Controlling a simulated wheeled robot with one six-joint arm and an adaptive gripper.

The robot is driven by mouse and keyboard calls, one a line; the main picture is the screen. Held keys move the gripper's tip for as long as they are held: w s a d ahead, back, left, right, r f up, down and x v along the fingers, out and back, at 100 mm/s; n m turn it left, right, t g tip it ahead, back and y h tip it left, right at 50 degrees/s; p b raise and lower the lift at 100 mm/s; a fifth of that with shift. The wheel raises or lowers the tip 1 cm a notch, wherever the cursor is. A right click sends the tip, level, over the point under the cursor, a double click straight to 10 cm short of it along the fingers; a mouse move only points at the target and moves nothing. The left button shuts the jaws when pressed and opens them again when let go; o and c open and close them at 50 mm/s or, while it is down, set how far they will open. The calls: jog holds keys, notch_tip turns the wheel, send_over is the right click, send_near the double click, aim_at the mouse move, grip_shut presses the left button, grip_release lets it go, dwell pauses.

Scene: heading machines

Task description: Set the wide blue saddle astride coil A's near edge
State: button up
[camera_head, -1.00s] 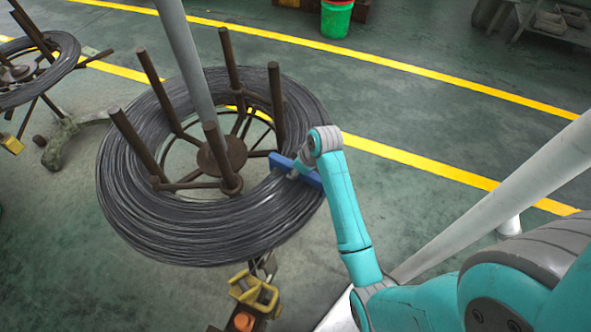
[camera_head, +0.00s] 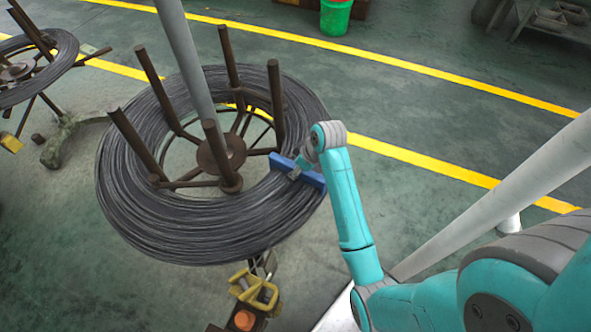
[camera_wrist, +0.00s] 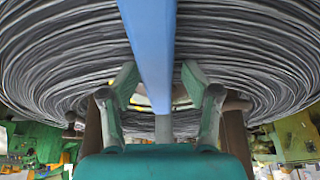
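The wide blue saddle (camera_head: 312,178) lies across the right part of coil A's (camera_head: 190,228) near rim in the head view, its length running over the dark wire. Its underside is hidden, so how deep it sits astride cannot be told. In the wrist view the saddle (camera_wrist: 152,40) runs down the middle, with the coil's wire (camera_wrist: 60,60) on both sides. My gripper (camera_wrist: 160,85) has one finger on each side of the saddle. The fingers stand apart, with a gap showing at the right finger. In the head view my gripper (camera_head: 296,173) is at the saddle's middle.
A yellow clamp (camera_head: 255,290) is below the near rim. Another coil (camera_head: 40,70) is at far left. The floor to the right is mostly open.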

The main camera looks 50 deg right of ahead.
jog(key=v, duration=0.9)
jog(key=shift+s+r, duration=0.1)
jog(key=shift+r, duration=0.2)
jog(key=shift+m+t+h, duration=0.5)
jog(key=shift+m+t, duration=0.2)
jog(key=shift+t, duration=0.2)
jog(key=s+a+f, duration=0.1)
jog(key=a+f, duration=0.3)
jog(key=a, duration=0.1)
jog(key=s+a+f, duration=0.1)
jog(key=a+f, duration=0.1)
jog(key=shift+s+a+f, duration=0.25)
jog(key=shift+s+f, duration=0.05)
jog(key=shift+f, duration=0.1)
jog(key=s+a+r+m+t+h, duration=0.1)
jog(key=s+a+t, duration=0.2)
jog(key=s+a, duration=0.4)
jog(key=s+a+r+t, duration=0.1)
jog(key=s+a+t, duration=0.1)
jog(key=s+a, duration=0.5)
jog(key=s+r+t+y, duration=0.1)
jog(key=s+r+t, duration=0.2)
jog(key=s+r, duration=0.7)
jog(key=shift+s+a+r+t, duration=0.3)
jog(key=shift+s+a+r, duration=0.1)
jog(key=shift+s, duration=0.65)
